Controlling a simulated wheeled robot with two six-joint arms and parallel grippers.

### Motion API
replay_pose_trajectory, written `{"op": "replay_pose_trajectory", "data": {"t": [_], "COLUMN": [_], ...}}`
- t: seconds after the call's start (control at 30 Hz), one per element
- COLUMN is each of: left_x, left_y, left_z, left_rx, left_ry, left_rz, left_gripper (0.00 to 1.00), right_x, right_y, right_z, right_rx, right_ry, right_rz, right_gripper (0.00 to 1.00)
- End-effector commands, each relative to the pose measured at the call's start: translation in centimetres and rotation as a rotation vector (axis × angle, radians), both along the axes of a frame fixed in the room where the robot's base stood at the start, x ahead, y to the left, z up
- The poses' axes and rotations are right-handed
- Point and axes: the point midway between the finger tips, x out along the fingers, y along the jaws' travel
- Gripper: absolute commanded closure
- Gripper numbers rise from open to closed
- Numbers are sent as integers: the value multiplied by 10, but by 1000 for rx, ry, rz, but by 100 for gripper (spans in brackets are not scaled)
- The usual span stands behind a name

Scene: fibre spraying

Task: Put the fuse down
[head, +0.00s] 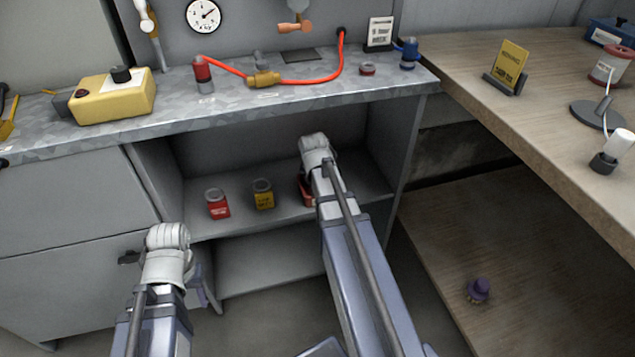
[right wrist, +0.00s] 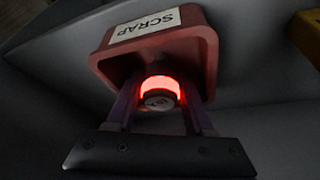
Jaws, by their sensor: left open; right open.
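The fuse (right wrist: 160,95) shows in the right wrist view as a short piece with a glowing red band and a grey round end. It is at the mouth of the red bin labelled SCRAP (right wrist: 203,38). My right gripper (right wrist: 160,86) is open, its purple fingers on either side of the fuse and reaching into the bin. In the head view the SCRAP bin (head: 306,193) is mostly behind my right arm, which hides the right gripper and fuse. My left gripper (head: 129,257) is low at the left, in front of the cabinet, open and away from the bins.
A red bin (head: 218,206) and a yellow bin (head: 263,196) stand on the same shelf (head: 290,213), left of the SCRAP bin. The metal counter (head: 225,112) lies above the shelf. A wooden bench (head: 535,110) is at right; a purple object (head: 479,290) lies below it.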

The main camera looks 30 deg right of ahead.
Motion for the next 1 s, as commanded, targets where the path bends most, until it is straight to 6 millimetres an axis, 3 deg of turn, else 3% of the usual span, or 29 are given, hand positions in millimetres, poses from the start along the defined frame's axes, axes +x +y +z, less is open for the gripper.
{"op": "replay_pose_trajectory", "data": {"t": [0.27, 0.7, 1.0], "left_x": [0, -1, -1], "left_y": [0, 0, 0], "left_z": [17, 70, 72], "left_rx": [2, 1, -1], "left_ry": [0, 2, 2], "left_rz": [3, 9, 9], "left_gripper": [50, 50, 50], "right_x": [-4, -22, -23], "right_y": [3, 15, 17], "right_z": [17, 69, 72], "right_rx": [0, 0, 0], "right_ry": [0, 0, 0], "right_rz": [0, 1, 0], "right_gripper": [47, 47, 47]}}
